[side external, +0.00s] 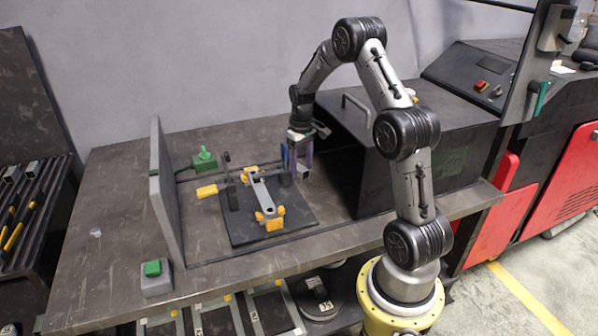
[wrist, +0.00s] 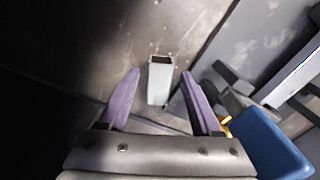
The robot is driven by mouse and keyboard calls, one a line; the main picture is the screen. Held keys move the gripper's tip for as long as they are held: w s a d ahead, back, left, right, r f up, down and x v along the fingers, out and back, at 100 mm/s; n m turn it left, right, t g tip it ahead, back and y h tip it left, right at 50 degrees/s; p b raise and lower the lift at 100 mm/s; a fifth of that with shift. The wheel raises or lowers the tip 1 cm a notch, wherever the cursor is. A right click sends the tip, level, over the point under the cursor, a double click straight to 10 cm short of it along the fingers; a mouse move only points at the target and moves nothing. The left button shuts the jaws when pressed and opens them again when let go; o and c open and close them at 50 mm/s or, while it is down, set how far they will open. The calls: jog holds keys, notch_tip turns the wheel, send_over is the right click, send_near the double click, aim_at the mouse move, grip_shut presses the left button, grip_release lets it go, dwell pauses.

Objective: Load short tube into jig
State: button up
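A short square grey tube (wrist: 160,85) with an open end toward the camera shows between and just beyond my fingers in the wrist view. In the side view, the tube (side external: 303,172) is a small pale block under my gripper (side external: 300,161). My gripper has two purple fingers; in the wrist view the gripper (wrist: 160,74) is open, with a gap on both sides of the tube. The jig is a dark plate (side external: 296,214) left of my gripper, with yellow clamps (side external: 269,219) and a long grey piece (side external: 262,195) lying in it. The tube's lower end is hard to make out.
A blue part (wrist: 272,145) is close to my right finger in the wrist view. A dark box with a handle (side external: 357,105) stands to the right. An upright grey panel (side external: 166,195) and a green button box (side external: 155,278) are at left. The bench front (side external: 215,268) is clear.

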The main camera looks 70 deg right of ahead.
jog(key=c, duration=0.9)
grip_shut()
jog(key=shift+r, duration=0.15)
